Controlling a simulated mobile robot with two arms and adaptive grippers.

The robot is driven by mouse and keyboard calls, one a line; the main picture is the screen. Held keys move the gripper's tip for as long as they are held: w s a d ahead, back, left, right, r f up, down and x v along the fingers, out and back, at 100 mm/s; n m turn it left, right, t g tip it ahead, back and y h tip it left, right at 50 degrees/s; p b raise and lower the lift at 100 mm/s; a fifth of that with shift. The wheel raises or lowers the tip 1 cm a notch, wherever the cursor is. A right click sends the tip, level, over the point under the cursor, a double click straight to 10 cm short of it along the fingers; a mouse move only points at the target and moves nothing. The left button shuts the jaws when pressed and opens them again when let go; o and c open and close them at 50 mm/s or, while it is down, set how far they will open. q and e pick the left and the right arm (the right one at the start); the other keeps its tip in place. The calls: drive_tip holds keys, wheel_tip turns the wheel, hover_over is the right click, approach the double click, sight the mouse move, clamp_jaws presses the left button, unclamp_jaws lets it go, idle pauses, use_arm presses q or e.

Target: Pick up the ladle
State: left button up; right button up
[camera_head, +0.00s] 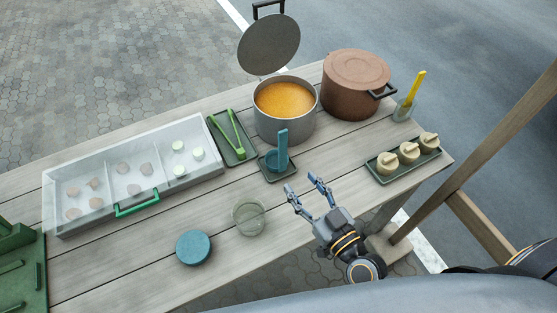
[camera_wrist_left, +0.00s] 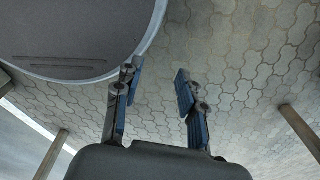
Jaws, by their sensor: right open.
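The blue ladle (camera_head: 282,150) stands in a small dark green tray (camera_head: 291,173) in front of the grey pot, its handle pointing up. My right gripper (camera_head: 307,188) is over the table's near edge, in front and to the right of the ladle. Its fingers are apart, empty, and not touching the ladle. My left gripper (camera_wrist_left: 158,92) shows only in the left wrist view, with its fingers apart and nothing between them, above paving.
A grey pot (camera_head: 285,130) of orange soup has its lid (camera_head: 268,45) raised behind it. Around are a brown pot (camera_head: 350,95), green tongs (camera_head: 236,132), a tray with three small jars (camera_head: 410,152), a clear bowl (camera_head: 248,217), a blue round lid (camera_head: 194,248) and a divided food case (camera_head: 85,222).

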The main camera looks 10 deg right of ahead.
drive_tip(key=h+p, duration=0.1)
drive_tip(key=p, duration=0.1)
approach(284, 146)
drive_tip(key=shift+m+t, duration=0.3)
drive_tip(key=shift+t, duration=0.1)
drive_tip(key=x, duration=0.4)
drive_tip(key=shift+w+a+r, duration=0.1)
drive_tip(key=shift+a+r, duration=0.1)
drive_tip(key=shift+a, duration=0.15)
drive_tip(key=shift+x, duration=0.9)
drive_tip(key=x, duration=0.2)
drive_tip(key=f+x, duration=0.1)
drive_tip(key=x, duration=0.1)
drive_tip(key=shift+w+d, duration=0.1)
drive_tip(key=shift+w, duration=0.15)
use_arm(q)
drive_tip(key=shift+d+r, duration=0.45)
drive_tip(key=shift+r, duration=0.35)
use_arm(e)
drive_tip(key=shift+s, duration=0.1)
clamp_jaws()
